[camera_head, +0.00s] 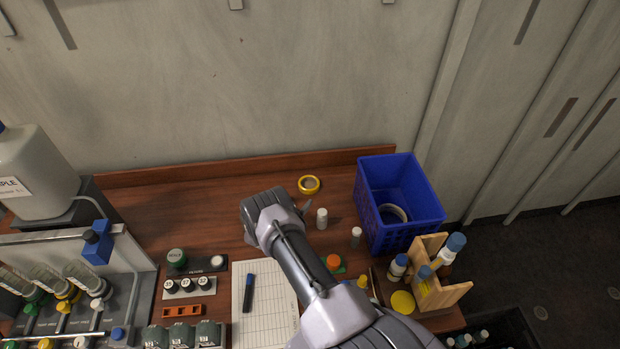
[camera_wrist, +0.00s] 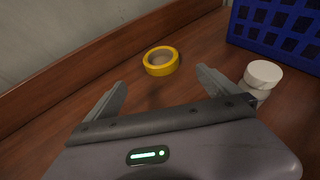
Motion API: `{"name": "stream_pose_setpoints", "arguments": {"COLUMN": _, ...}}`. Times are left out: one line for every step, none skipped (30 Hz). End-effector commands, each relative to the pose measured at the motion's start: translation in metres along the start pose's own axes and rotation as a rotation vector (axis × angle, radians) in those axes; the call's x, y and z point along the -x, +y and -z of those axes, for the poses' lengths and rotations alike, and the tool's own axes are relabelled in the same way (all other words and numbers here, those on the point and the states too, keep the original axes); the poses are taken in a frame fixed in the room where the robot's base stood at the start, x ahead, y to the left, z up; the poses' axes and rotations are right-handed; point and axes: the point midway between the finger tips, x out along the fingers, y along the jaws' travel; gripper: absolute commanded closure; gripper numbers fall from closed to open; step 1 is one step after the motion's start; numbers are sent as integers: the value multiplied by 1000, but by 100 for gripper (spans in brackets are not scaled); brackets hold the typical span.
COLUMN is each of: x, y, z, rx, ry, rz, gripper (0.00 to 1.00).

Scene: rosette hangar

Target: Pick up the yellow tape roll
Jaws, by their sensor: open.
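The yellow tape roll (camera_head: 317,187) lies flat on the wooden desk, near the back ledge and left of the blue crate. In the wrist view the yellow tape roll (camera_wrist: 174,68) sits beyond my fingertips, between them and apart from both. My gripper (camera_wrist: 160,88) is open and empty. In the head view my gripper (camera_head: 278,207) is above the desk, to the left and front of the roll, with its fingers mostly hidden by the arm.
A blue crate (camera_head: 367,205) holding a pale ring stands right of the roll. A white-capped bottle (camera_head: 322,219) stands close by; it also shows near my right finger (camera_wrist: 262,76). The wooden back ledge (camera_head: 235,170) runs behind the roll. The desk left of the roll is clear.

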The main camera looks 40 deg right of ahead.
Motion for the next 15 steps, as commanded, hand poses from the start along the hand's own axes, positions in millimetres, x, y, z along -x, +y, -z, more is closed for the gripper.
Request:
{"name": "stream_pose_setpoints", "arguments": {"x": -17, "y": -2, "z": 5, "rx": -4, "ry": -1, "rz": 4, "gripper": 0}}
{"name": "stream_pose_setpoints", "arguments": {"x": -27, "y": -2, "z": 5, "rx": -4, "ry": -1, "rz": 4, "gripper": 0}}
{"name": "stream_pose_setpoints", "arguments": {"x": -39, "y": -2, "z": 6, "rx": -4, "ry": -1, "rz": 3, "gripper": 0}}
{"name": "stream_pose_setpoints", "arguments": {"x": -48, "y": -2, "z": 6, "rx": -5, "ry": -2, "rz": 4, "gripper": 0}}
{"name": "stream_pose_setpoints", "arguments": {"x": -56, "y": -2, "z": 7, "rx": -4, "ry": -1, "rz": 3, "gripper": 0}}
{"name": "stream_pose_setpoints", "arguments": {"x": -66, "y": -2, "z": 7, "rx": -4, "ry": -1, "rz": 4, "gripper": 0}}
{"name": "stream_pose_setpoints", "arguments": {"x": -72, "y": -2, "z": 7, "rx": -4, "ry": -1, "rz": 3, "gripper": 0}}
{"name": "stream_pose_setpoints", "arguments": {"x": -78, "y": -1, "z": 7, "rx": -3, "ry": 0, "rz": 3, "gripper": 0}}
{"name": "stream_pose_setpoints", "arguments": {"x": -83, "y": -1, "z": 6, "rx": -3, "ry": 0, "rz": 3, "gripper": 0}}
{"name": "stream_pose_setpoints", "arguments": {"x": -86, "y": -1, "z": 5, "rx": -3, "ry": -1, "rz": 2, "gripper": 0}}
{"name": "stream_pose_setpoints", "arguments": {"x": -88, "y": -1, "z": 4, "rx": -2, "ry": 0, "rz": 2, "gripper": 0}}
{"name": "stream_pose_setpoints", "arguments": {"x": -93, "y": -1, "z": 4, "rx": -4, "ry": 0, "rz": 3, "gripper": 0}}
{"name": "stream_pose_setpoints", "arguments": {"x": -98, "y": -1, "z": 5, "rx": -4, "ry": -1, "rz": 3, "gripper": 0}}
{"name": "stream_pose_setpoints", "arguments": {"x": -105, "y": -1, "z": 7, "rx": -5, "ry": 0, "rz": 2, "gripper": 0}}
{"name": "stream_pose_setpoints", "arguments": {"x": -115, "y": -1, "z": 8, "rx": -7, "ry": -2, "rz": 3, "gripper": 0}}
